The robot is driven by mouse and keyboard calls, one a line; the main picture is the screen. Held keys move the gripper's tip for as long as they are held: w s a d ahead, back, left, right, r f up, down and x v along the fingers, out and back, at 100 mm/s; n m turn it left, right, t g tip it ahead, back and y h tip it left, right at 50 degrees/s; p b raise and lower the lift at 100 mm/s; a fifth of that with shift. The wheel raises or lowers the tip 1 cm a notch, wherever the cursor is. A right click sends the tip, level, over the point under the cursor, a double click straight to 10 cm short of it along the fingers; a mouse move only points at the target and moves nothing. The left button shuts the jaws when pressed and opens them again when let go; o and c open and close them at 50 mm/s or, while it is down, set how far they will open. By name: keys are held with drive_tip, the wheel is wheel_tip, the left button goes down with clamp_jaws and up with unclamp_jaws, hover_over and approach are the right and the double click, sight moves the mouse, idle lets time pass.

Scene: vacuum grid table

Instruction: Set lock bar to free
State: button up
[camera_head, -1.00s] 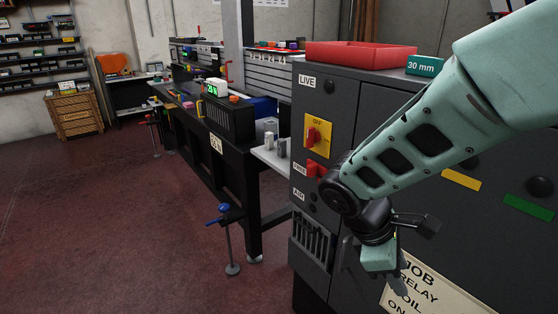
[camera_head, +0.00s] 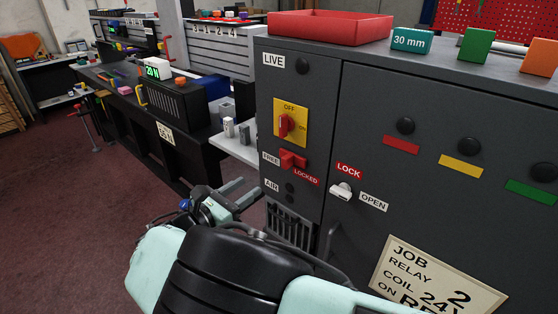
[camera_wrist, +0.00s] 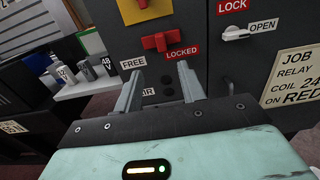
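The lock bar is a small red bar (camera_head: 292,160) on the grey cabinet's front, between a white FREE label (camera_head: 270,159) and a red LOCKED label (camera_head: 306,177). In the wrist view the red bar (camera_wrist: 163,42) lies roughly level, above and between the FREE (camera_wrist: 133,63) and LOCKED (camera_wrist: 182,51) labels. I cannot tell for sure which setting it is at. My gripper (camera_head: 252,190) is open and empty, left of and below the bar. In the wrist view the two fingers of my gripper (camera_wrist: 160,72) point at the cabinet below the bar, apart from it.
Above the bar is a yellow OFF/ON plate with a red switch (camera_head: 284,125). A white LOCK/OPEN handle (camera_head: 341,190) sits to the right, and a dark grab handle (camera_head: 332,242) below.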

sight(283, 163)
drive_tip(key=p+x, duration=0.3)
drive_tip(key=x, duration=1.1)
drive_tip(key=shift+d, duration=0.1)
clamp_jaws()
